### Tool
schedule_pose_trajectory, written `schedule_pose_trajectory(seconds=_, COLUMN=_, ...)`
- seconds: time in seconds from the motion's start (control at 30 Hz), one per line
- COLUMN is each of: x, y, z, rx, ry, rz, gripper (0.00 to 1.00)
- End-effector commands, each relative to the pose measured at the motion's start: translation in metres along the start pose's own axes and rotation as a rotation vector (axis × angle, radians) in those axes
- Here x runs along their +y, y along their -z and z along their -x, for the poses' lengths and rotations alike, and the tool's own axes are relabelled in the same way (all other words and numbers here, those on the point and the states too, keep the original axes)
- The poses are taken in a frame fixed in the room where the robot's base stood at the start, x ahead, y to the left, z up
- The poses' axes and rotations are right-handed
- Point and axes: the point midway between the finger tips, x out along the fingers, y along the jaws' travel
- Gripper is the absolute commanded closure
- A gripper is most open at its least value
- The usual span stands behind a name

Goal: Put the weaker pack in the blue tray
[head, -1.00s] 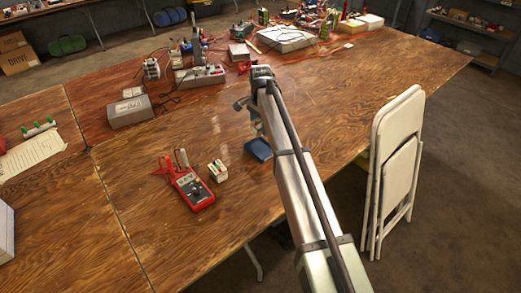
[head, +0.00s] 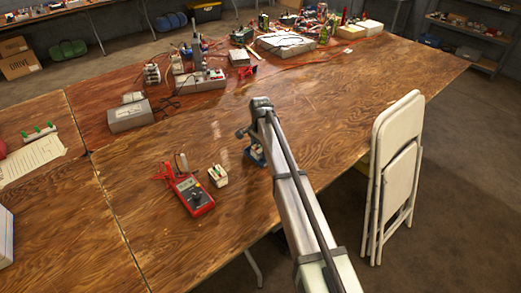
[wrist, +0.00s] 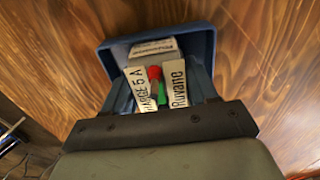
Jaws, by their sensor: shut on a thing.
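The blue tray (head: 252,161) stands on the wooden table and is partly hidden by my arm in the head view. In the wrist view its blue rim (wrist: 205,38) surrounds my gripper (wrist: 160,95). My gripper is shut on a pack (wrist: 178,82) with white lettered faces and red and green parts on top, held at or inside the tray. A white labelled surface (wrist: 152,48) shows at the tray's far side; I cannot tell if it is the same pack. Another whitish pack (head: 218,175) stands left of the tray, beside a red multimeter (head: 191,194).
Red test leads (head: 166,172) and a probe lie by the meter. A grey power strip (head: 199,79), a grey box (head: 130,114) and clutter fill the table's back. A folded white chair (head: 395,170) stands at the right edge. The table's right part is bare.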

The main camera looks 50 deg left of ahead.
Motion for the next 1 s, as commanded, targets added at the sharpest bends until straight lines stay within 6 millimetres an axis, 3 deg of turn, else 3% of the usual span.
schedule_pose_trajectory(seconds=0.3, x=0.000, y=0.000, z=-0.002, rx=0.000, ry=0.001, rz=0.000, gripper=0.90)
schedule_pose_trajectory(seconds=0.33, x=0.000, y=0.000, z=-0.002, rx=0.000, ry=0.000, rz=0.000, gripper=0.39)
schedule_pose_trajectory(seconds=0.57, x=0.000, y=0.000, z=-0.002, rx=0.000, ry=0.000, rz=0.000, gripper=0.17)
schedule_pose_trajectory(seconds=0.87, x=0.000, y=0.000, z=0.000, rx=0.000, ry=0.001, rz=0.000, gripper=0.17)
schedule_pose_trajectory(seconds=1.0, x=-0.001, y=0.000, z=0.012, rx=0.001, ry=0.002, rz=0.000, gripper=0.17)
